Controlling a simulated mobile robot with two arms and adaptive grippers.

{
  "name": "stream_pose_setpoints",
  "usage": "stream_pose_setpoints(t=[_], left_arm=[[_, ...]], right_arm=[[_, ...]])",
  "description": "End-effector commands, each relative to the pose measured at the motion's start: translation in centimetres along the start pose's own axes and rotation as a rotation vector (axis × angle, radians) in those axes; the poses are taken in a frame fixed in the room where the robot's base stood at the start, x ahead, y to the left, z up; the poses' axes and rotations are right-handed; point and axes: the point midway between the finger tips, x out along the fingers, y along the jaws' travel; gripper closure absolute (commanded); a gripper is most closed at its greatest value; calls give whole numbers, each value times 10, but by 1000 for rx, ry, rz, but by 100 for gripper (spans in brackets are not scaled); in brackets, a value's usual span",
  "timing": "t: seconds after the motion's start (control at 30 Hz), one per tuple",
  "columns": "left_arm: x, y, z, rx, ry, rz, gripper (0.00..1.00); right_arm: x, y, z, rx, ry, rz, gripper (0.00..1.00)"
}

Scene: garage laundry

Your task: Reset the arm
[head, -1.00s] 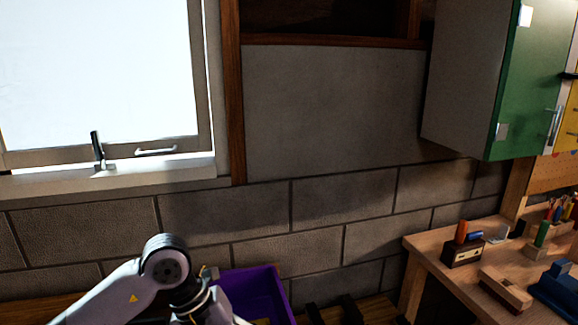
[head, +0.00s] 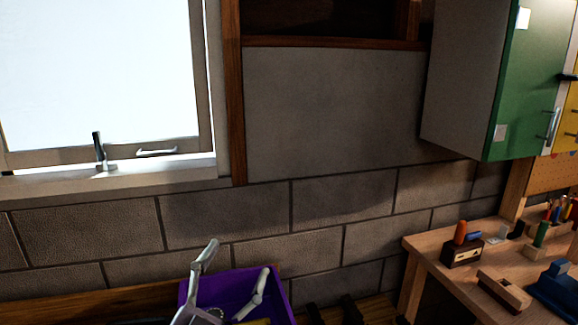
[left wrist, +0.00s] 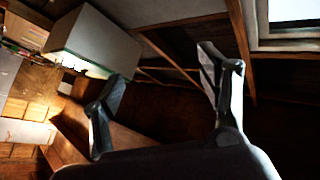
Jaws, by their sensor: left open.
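My left gripper (head: 238,258) is at the bottom of the head view, with its two pale fingers spread and pointing up. It appears in front of a purple bin; whether it touches the bin I cannot tell. In the left wrist view the fingers of the same gripper (left wrist: 163,68) stand wide apart with nothing between them. The rest of the left arm is out of the head view. My right gripper is not in view.
The purple bin (head: 276,292) stands against the block wall (head: 330,203). A wooden workbench (head: 425,250) with small tools and blocks is at the right. A green-doored cabinet (head: 535,75) hangs above it. A bright window (head: 95,70) is at the left.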

Motion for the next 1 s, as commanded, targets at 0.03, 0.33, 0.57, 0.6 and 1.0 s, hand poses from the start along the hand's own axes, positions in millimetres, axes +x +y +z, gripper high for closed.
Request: stream_pose_setpoints(t=[0.03, 0.33, 0.57, 0.6, 1.0], left_arm=[[-15, -10, 28, -40, -129, -61, 32], [-177, -5, 175, -221, -971, -191, 32], [-300, 39, 198, -321, -1429, -77, 32], [-317, 46, 196, -337, -1487, -52, 32], [-410, 99, 220, -416, -1786, 116, 32]], right_arm=[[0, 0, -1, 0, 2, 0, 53], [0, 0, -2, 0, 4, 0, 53], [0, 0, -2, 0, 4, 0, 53], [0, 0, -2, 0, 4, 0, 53], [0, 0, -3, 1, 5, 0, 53]])
